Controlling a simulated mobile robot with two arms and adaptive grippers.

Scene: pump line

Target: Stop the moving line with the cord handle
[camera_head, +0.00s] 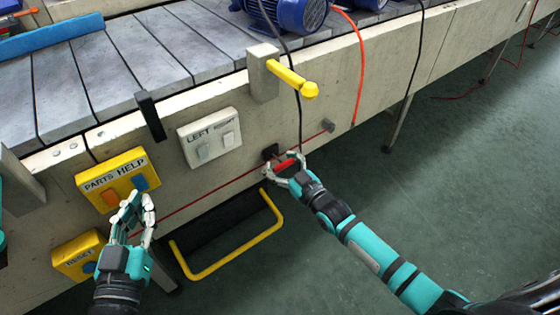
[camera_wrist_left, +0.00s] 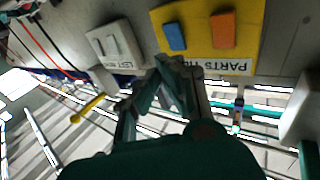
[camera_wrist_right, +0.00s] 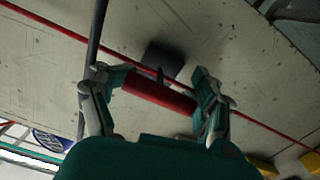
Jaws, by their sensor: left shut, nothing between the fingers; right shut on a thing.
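A red cord handle (camera_head: 283,163) hangs at a black bracket (camera_head: 270,151) on the side of the line. My right gripper (camera_head: 285,167) is shut on the handle; in the right wrist view the red bar (camera_wrist_right: 160,93) lies crosswise between its fingers. A thin red cord (camera_head: 215,187) runs along the side wall. My left gripper (camera_head: 138,205) is shut and empty, in front of the wall just below the yellow PARTS HELP box (camera_head: 117,180). The conveyor line (camera_head: 150,45) carries blue motors (camera_head: 300,12); whether it is moving cannot be told.
A LEFT/RIGHT switch plate (camera_head: 209,138), a yellow lever (camera_head: 290,77) and a yellow RESET box (camera_head: 80,257) are on the side wall. A dark cable hangs close by. Green floor is open at right.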

